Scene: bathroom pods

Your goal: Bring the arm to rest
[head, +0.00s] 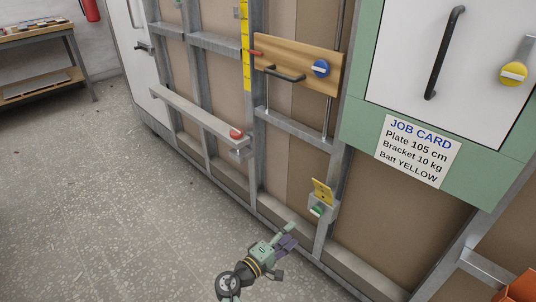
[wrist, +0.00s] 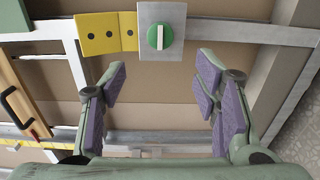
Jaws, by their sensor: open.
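My gripper (head: 289,236) is low in the head view, in front of the lower part of the wall frame. In the wrist view its two purple-padded fingers (wrist: 160,90) are spread wide apart with nothing between them. A grey plate with a green knob (wrist: 160,37) shows beyond the fingertips, with a yellow plate (wrist: 105,33) to its left. The same green knob (head: 317,210) and yellow plate (head: 322,190) are on a metal stud above and right of my gripper in the head view. I see no contact between gripper and wall.
A wooden board (head: 332,82) with a dark handle and blue knob is higher on the frame. A grey rail (head: 190,114) with a red knob (head: 236,133) juts out at left. A job card (head: 417,152) is at right. A workbench (head: 40,38) stands far left; the floor (head: 110,220) is clear.

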